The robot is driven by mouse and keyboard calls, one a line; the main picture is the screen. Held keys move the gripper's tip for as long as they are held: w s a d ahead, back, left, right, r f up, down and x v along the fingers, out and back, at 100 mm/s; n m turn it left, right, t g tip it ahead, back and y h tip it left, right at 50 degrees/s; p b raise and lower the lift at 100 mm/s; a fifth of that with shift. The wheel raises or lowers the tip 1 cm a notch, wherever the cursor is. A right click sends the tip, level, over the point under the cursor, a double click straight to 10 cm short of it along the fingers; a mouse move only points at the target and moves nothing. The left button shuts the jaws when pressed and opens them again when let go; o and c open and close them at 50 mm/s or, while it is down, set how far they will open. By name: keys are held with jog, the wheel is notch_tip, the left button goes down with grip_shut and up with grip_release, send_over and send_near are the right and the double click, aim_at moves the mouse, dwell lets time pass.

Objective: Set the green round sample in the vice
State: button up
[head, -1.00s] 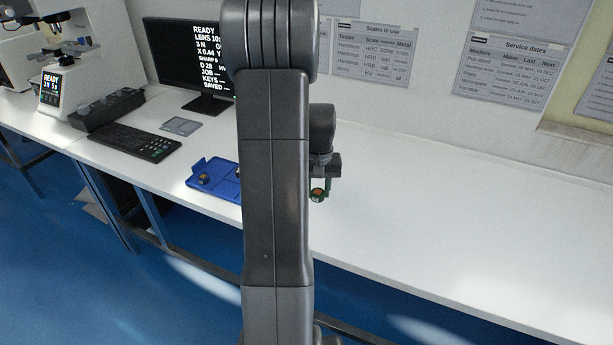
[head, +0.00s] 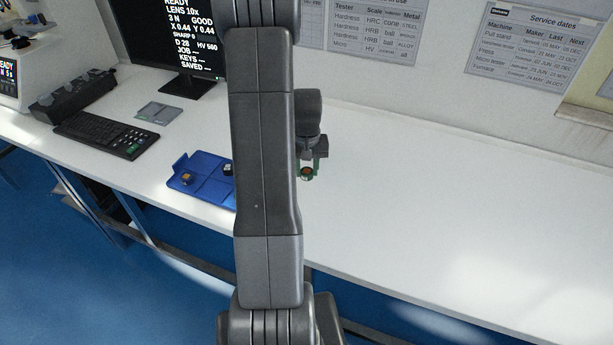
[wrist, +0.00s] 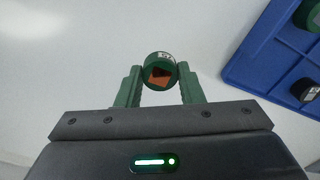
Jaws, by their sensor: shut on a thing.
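The green round sample (wrist: 160,72) has a green rim, an orange-and-dark face and a small white label. My gripper (wrist: 159,84) is shut on it, with one green finger at each side. In the head view my gripper (head: 308,172) holds the sample (head: 306,171) above the white bench, right of the blue tray. My own arm covers the middle of that view. I cannot make out the vice in either current view.
The blue tray (head: 212,192) holds other samples, including a brownish one (head: 187,178); my arm hides its right part. A keyboard (head: 105,133), grey pad (head: 159,112), dark box (head: 74,95), monitor (head: 165,45) and cut-off tester (head: 8,88) stand left. The bench right is clear.

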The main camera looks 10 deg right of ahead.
aim_at(307, 171)
jog(key=shift+f, duration=1.85)
jog(key=shift+f, duration=0.2)
jog(key=o, duration=1)
jog(key=shift+r, duration=0.1)
